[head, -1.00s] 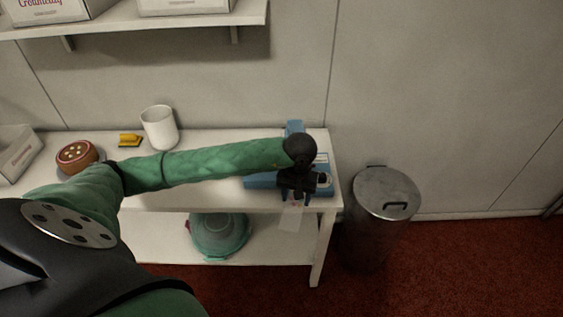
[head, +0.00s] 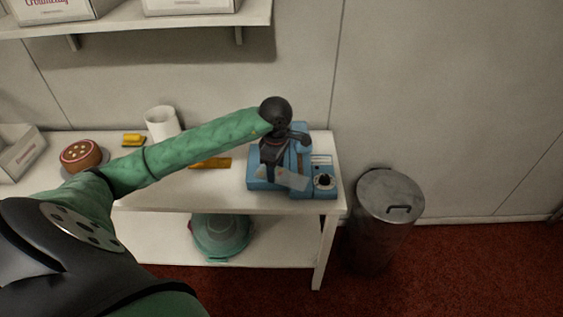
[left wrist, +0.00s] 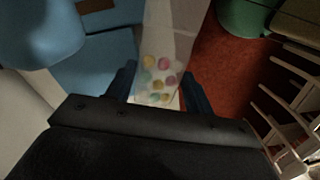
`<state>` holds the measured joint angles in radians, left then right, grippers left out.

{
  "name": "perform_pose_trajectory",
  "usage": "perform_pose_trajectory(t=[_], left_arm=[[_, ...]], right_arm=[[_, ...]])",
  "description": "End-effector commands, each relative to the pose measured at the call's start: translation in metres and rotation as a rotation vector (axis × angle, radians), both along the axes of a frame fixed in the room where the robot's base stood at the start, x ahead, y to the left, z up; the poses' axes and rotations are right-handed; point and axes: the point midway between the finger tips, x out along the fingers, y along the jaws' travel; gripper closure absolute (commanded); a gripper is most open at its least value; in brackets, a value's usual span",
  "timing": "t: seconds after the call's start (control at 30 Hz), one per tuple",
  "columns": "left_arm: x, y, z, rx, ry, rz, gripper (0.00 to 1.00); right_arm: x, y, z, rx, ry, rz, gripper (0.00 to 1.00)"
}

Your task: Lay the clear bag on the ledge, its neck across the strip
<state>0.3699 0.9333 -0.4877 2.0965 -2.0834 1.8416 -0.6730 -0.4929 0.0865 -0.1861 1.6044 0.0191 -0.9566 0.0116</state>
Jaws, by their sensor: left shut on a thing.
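The clear bag (head: 287,179) is held in my left gripper (head: 277,167) above the front of the blue sealing machine (head: 262,184). In the left wrist view the bag (left wrist: 160,66) shows several pastel sweets in it, between the two fingers of my left gripper (left wrist: 158,84). I cannot tell whether the bag touches the machine. The machine has a round black dial at its right. My gripper and the bag cover much of its ledge, and I cannot make out the strip. My right gripper is out of view.
The machine stands at the right end of a white table (head: 190,190). An orange bar (head: 210,163), a white cup (head: 161,123), a yellow object (head: 133,140) and a cake (head: 80,154) lie to its left. A metal bin (head: 390,200) stands right of the table.

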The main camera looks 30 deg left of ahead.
Motion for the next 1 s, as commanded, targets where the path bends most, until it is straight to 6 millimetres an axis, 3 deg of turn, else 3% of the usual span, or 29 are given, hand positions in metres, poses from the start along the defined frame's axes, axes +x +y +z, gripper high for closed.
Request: perform_pose_trajectory(t=[0.3, 0.53, 1.0], left_arm=[[0.0, 0.004, 0.003, 0.0, 0.005, 0.311, 0.78], [0.004, 0.007, 0.002, -0.001, 0.008, 0.386, 0.78], [0.068, 0.046, -0.035, -0.002, 0.01, 0.388, 0.78]], right_arm=[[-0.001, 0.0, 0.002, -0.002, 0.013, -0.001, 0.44], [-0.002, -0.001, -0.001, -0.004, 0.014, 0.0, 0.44], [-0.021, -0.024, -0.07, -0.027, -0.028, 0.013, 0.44]])
